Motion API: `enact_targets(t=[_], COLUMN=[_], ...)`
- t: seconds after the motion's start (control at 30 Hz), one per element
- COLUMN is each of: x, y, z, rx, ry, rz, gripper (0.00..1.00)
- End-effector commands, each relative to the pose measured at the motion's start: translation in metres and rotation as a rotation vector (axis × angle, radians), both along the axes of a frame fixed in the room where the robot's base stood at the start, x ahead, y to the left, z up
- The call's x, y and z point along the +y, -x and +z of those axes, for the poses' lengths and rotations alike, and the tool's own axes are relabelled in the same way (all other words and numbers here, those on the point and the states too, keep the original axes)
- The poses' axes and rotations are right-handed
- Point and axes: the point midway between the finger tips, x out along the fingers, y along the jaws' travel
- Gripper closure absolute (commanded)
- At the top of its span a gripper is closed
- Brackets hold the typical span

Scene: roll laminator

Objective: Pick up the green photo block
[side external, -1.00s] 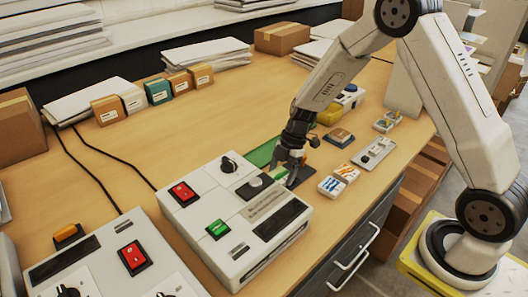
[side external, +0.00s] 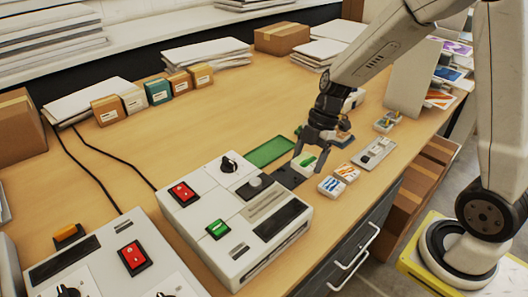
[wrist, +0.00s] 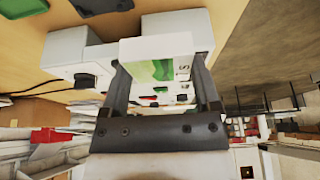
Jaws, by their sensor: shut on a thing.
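The green photo block (side external: 306,162), white with a green print, is between the two fingers of my gripper (side external: 308,160). My gripper is shut on it and appears to hold it above the table, just right of the black pad. In the wrist view the block (wrist: 158,58) sits between both fingertips, with its green picture partly visible. A blue-printed photo block (side external: 331,187) and an orange-printed one (side external: 347,172) lie side by side on the table, in front and to the right of my gripper.
A white laminator (side external: 235,215) with red and green switches stands at the front left. The black pad (side external: 287,176) at its back right is bare. A green tray (side external: 270,151) lies behind, and a grey switch plate (side external: 374,153) to the right. The table middle is clear.

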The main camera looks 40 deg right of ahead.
Motion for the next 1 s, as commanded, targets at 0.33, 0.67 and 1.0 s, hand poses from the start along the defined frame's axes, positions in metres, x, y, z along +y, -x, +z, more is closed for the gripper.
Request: enact_targets(t=[0.33, 0.67, 1.0], x=[0.000, 0.000, 0.000], y=[0.042, 0.059, 0.060], z=[0.019, 0.026, 0.027], rx=[-0.003, -0.001, -0.001], ry=[0.000, 0.000, 0.000], rz=[0.000, 0.001, 0.001], gripper=[0.90, 0.90, 0.90])
